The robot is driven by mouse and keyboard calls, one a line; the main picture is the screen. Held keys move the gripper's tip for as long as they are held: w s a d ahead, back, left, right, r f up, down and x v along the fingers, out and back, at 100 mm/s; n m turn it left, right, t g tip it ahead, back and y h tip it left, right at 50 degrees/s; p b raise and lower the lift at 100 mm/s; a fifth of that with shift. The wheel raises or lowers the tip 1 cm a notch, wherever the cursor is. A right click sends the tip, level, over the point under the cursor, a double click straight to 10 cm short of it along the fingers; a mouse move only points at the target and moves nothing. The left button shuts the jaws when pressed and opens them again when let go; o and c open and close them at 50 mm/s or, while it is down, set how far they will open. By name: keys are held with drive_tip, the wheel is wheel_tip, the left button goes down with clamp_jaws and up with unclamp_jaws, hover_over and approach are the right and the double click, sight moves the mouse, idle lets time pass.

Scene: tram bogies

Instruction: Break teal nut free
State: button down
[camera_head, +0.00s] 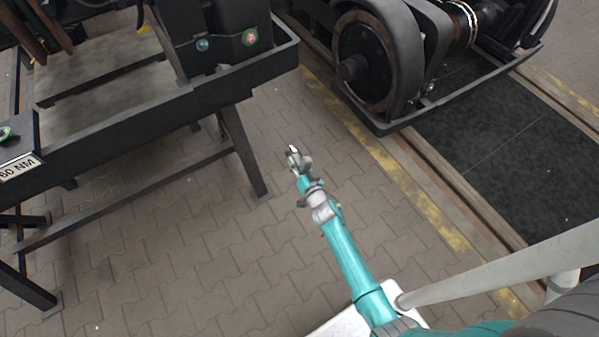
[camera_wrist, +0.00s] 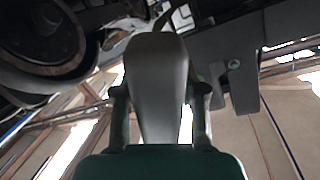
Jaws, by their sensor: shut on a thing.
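A small teal nut (camera_head: 203,44) sits on the dark housing on the bench, at the upper left of the head view. A small greenish round part, which may be the same nut, shows in the wrist view (camera_wrist: 234,64). My gripper (camera_head: 295,155) is over the paving, right of the bench and apart from the nut.
The dark bench frame (camera_head: 150,107) carries a "60 NM" label (camera_head: 18,167) and a green round part (camera_head: 5,133). A wheeled bogie (camera_head: 365,60) stands upper right. Paving between is clear.

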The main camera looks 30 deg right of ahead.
sight(296, 152)
drive_tip(key=shift+w+d+r+m+g+h, duration=0.15)
drive_tip(key=shift+w+d, duration=0.1)
drive_tip(key=shift+w, duration=0.35)
drive_tip(key=shift+w+d+f+m+g+h, duration=0.1)
drive_tip(key=shift+w+d+g, duration=0.1)
drive_tip(key=shift+w, duration=0.35)
drive_tip(key=shift+w+d+r+m+g+h, duration=0.15)
drive_tip(key=shift+w+d, duration=0.1)
drive_tip(key=shift+w, duration=0.35)
drive_tip(key=shift+w+d, duration=0.2)
drive_tip(key=shift+w, duration=0.5)
drive_tip(key=w+a+r+m+g+y, duration=0.1)
drive_tip(key=w+r+g, duration=0.4)
drive_tip(key=w, duration=0.3)
drive_tip(key=w+r+g, duration=0.4)
drive_tip(key=w, duration=0.4)
drive_tip(key=a+r+g, duration=0.2)
drive_tip(key=a+r, duration=0.2)
drive_tip(key=r, duration=0.3)
drive_tip(key=a+r+n+g+y, duration=0.1)
drive_tip(key=a+r, duration=0.3)
drive_tip(key=r, duration=0.4)
drive_tip(key=a+r+n+g+y, duration=0.1)
drive_tip(key=a+r+g, duration=0.2)
drive_tip(key=r, duration=0.5)
drive_tip(key=shift+a+r, duration=0.2)
drive_tip(key=shift+a, duration=0.4)
